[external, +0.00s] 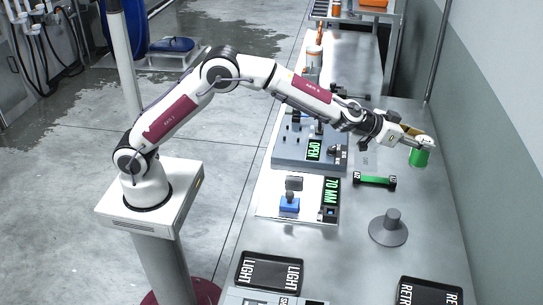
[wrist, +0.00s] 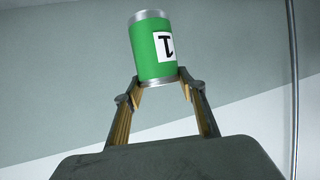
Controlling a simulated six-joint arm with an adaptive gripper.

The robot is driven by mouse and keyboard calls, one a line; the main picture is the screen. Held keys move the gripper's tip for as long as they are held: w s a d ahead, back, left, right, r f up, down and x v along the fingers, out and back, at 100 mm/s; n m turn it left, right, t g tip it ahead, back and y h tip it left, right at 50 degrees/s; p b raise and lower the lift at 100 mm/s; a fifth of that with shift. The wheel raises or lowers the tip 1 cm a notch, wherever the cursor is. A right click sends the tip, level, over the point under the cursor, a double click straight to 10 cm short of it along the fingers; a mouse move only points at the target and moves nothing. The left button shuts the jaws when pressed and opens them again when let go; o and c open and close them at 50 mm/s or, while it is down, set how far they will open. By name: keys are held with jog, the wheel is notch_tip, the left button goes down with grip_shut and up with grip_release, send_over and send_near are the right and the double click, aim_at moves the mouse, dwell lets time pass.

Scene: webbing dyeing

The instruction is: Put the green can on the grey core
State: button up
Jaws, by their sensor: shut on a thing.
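The green can (external: 419,157) is at the right of the external view, at the end of my arm. My gripper (external: 425,143) is shut on it. In the wrist view the green can (wrist: 153,48) has silver rims and a white label with a black mark, and my gripper's two fingers (wrist: 160,82) pinch it near one end. The can looks held above the bench, but its exact height is hard to tell. The grey core (external: 392,220) is a short post on a round grey base, standing on the bench nearer the camera than the can. Nothing is on its post.
A green-and-black bar (external: 374,181) lies between the can and the core. A white board with a blue block (external: 289,204) is left of the core. Black trays (external: 270,272) (external: 430,291) lie in front. Bare bench surrounds the core.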

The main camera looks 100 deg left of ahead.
jog(key=d+r, duration=0.3)
jog(key=d, duration=0.6)
jog(key=d+r, duration=0.4)
jog(key=d, duration=0.5)
jog(key=s+a+f+n+g+y, duration=0.2)
jog(key=s+f+n+y, duration=0.1)
jog(key=s, duration=0.3)
jog(key=shift+s+n+y, duration=0.4)
jog(key=shift+n+y, duration=0.1)
jog(key=shift+y, duration=0.1)
jog(key=shift+f, duration=2.45)
jog(key=shift+f, duration=2.55)
